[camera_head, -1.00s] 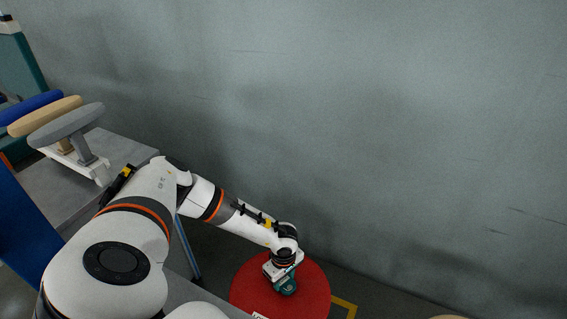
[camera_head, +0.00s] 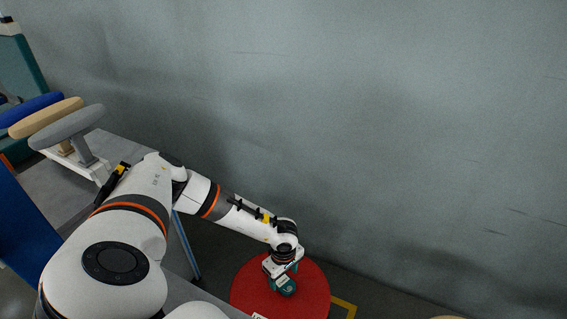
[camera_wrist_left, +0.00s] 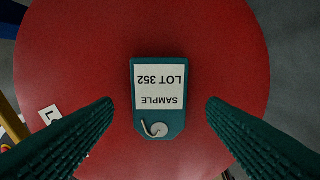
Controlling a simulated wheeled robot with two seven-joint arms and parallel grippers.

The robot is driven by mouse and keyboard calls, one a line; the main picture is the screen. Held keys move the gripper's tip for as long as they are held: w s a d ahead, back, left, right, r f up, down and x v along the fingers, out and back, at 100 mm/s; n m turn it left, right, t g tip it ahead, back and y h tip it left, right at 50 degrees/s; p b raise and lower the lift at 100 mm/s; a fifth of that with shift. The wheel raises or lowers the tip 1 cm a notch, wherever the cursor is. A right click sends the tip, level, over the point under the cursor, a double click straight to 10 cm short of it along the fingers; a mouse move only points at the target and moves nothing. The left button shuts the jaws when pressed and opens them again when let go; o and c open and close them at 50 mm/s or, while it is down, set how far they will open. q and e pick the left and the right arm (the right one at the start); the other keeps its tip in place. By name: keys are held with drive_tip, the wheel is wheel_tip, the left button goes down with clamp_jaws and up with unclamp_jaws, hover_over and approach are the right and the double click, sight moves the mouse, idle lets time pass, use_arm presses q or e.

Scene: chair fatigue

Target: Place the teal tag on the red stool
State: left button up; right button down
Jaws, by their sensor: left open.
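The teal tag (camera_wrist_left: 158,97) lies flat on the red stool (camera_wrist_left: 60,60) in the left wrist view. Its white label reads SAMPLE LOT 352, upside down in that view. My left gripper (camera_wrist_left: 160,118) is open, with one finger on each side of the tag and clear gaps between. In the head view the red stool (camera_head: 315,298) stands at the bottom centre, and my left gripper (camera_head: 282,283) is over it. The tag (camera_head: 287,291) shows partly below the gripper there. My right gripper is not in view.
A grey table (camera_head: 135,146) stands at the left with a rack of blue, tan and grey padded pieces (camera_head: 65,127). A white label (camera_wrist_left: 50,114) sits near the stool's edge. A grey wall (camera_head: 380,120) fills the background. Yellow floor marking (camera_head: 345,304) shows right of the stool.

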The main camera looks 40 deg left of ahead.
sight(284, 282)
use_arm(q)
wheel_tip(284, 282, up, 10)
drive_tip(key=p, duration=0.1)
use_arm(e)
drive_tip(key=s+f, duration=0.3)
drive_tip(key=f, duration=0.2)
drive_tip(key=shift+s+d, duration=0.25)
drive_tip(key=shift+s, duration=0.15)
use_arm(q)
drive_tip(key=shift+d+f, duration=0.1)
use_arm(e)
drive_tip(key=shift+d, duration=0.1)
